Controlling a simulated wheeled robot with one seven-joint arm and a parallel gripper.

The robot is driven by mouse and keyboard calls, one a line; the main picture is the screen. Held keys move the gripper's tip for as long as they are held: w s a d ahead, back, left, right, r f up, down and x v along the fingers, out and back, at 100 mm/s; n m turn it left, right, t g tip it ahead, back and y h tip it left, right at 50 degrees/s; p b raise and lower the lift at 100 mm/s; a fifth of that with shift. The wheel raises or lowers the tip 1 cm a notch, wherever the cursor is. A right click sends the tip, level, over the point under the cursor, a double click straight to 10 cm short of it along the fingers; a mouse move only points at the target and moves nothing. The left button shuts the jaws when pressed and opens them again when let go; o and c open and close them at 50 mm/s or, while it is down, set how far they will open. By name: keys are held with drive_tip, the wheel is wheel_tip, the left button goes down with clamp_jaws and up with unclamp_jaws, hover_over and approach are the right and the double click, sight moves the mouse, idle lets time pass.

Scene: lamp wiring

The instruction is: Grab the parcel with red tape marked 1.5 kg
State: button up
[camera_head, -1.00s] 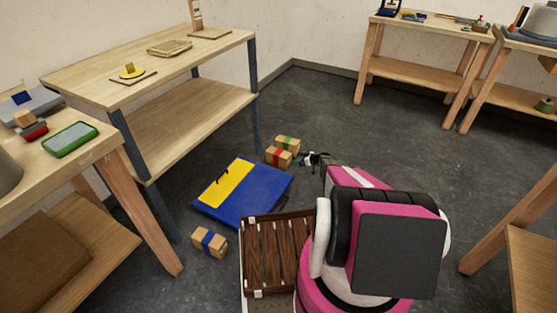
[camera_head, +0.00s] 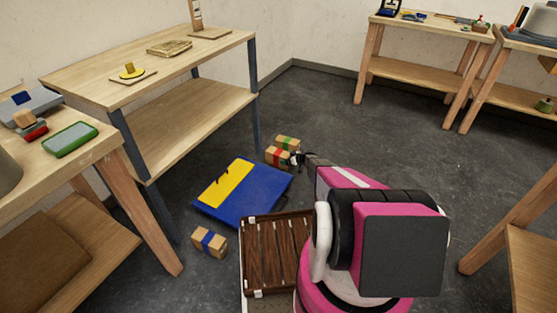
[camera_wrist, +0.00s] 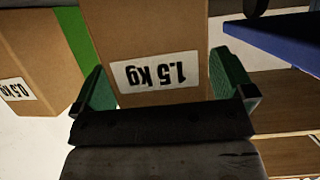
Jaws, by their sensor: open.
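The parcel with red tape (camera_head: 277,156) lies on the floor in the head view, beside the parcel with green tape (camera_head: 289,142). In the wrist view, a brown parcel with an upside-down 1.5 kg label (camera_wrist: 156,73) fills the middle; no red tape shows on its visible face. My gripper (camera_wrist: 164,78) is open, with one green-padded finger on each side of this parcel. I cannot tell whether the pads touch it. In the head view, my gripper (camera_head: 297,159) is at the right side of the red-taped parcel.
The green-taped parcel, labelled 0.5 kg (camera_wrist: 15,90), stands close by at the left in the wrist view. A blue and yellow panel (camera_head: 262,190), a blue-taped parcel (camera_head: 201,237) and a slatted wooden crate (camera_head: 248,240) are nearby. Floor to the right is clear.

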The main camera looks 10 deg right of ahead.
drive_tip(key=shift+w+a+f, duration=0.1)
drive_tip(key=shift+w+a, duration=0.1)
drive_tip(key=c, duration=1.5)
drive_tip(key=shift+c, duration=1.3)
drive_tip(key=shift+r, duration=0.2)
